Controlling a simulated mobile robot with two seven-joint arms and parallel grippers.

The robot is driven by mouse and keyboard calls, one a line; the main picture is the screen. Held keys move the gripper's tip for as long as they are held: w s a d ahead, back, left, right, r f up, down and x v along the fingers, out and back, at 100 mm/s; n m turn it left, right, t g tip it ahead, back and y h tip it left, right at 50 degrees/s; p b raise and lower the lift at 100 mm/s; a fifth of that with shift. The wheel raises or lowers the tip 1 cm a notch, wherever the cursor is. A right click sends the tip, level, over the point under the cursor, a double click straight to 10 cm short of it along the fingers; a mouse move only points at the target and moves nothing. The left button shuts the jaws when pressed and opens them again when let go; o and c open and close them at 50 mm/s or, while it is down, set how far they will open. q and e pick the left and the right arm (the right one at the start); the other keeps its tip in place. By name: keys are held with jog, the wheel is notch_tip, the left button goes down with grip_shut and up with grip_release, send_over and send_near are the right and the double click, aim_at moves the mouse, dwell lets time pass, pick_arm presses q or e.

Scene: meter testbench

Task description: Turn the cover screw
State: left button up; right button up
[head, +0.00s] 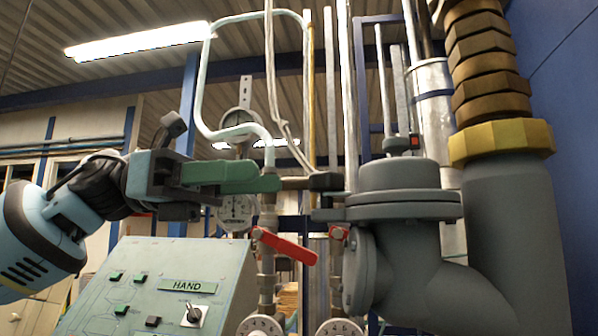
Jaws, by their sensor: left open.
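A grey metal housing (400,235) with a round flanged cover (403,192) stands right of centre. A small black fitting with a red mark (403,144) sits on top of the cover. A dark block with a short brownish rod (322,182) sticks out on the left side of the cover. I cannot tell which of these is the cover screw. My left gripper (272,183) comes in from the left, its green fingers pointing right. It is open, seen side-on, with its tips at the left end of the rod; contact cannot be made out. My right gripper is not in view.
A sloped control panel (165,285) marked HAND is at lower left. Red lever handles (285,245), gauges (238,210) and thin vertical pipes stand below and behind the gripper. A thick grey pipe with a yellow nut (500,142) blocks the right side.

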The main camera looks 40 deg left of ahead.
aim_at(310, 177)
pick_arm(q)
jog(key=shift+x, duration=3.1)
jog(key=shift+c, duration=0.4)
jog(key=c, duration=0.9)
jog(key=shift+w+a+m+g+h, duration=0.1)
jog(key=shift+w+m+g+h, duration=0.25)
jog(key=shift+m+g, duration=0.4)
jog(key=shift+s+g, duration=0.1)
jog(key=shift+g, duration=0.15)
jog(key=o, duration=1)
